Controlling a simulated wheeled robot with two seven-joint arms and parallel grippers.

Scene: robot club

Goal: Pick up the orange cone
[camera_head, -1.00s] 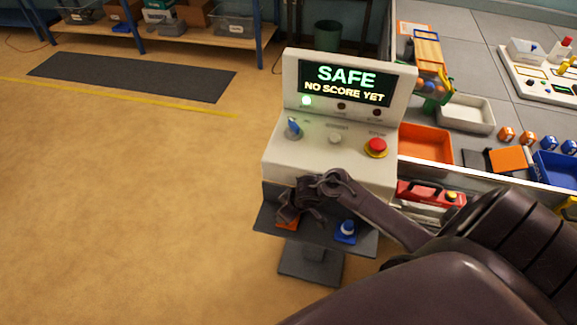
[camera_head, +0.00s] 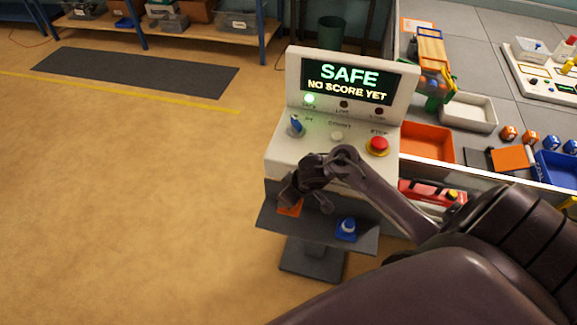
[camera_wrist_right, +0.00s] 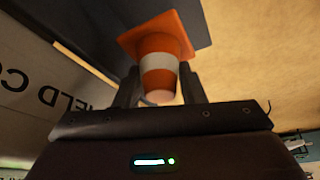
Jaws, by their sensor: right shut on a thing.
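The orange cone (camera_wrist_right: 163,45) has a white band and a square orange base. In the right wrist view it sits between the two fingers of my right gripper (camera_wrist_right: 160,88), which is shut on it. In the head view only the cone's orange base (camera_head: 290,207) shows, below my right gripper (camera_head: 287,197), at the left part of the dark shelf (camera_head: 325,233) on the console's front. The gripper hides the rest of the cone there. I cannot tell for sure whether the base touches the shelf. My left gripper is in no view.
A blue cone (camera_head: 346,231) stands on the right part of the shelf. The console (camera_head: 283,150) rises behind, with a red stop button (camera_head: 378,146) and a screen reading "SAFE, NO SCORE YET" (camera_head: 348,79). A workbench with an orange tray (camera_head: 424,143) is at right.

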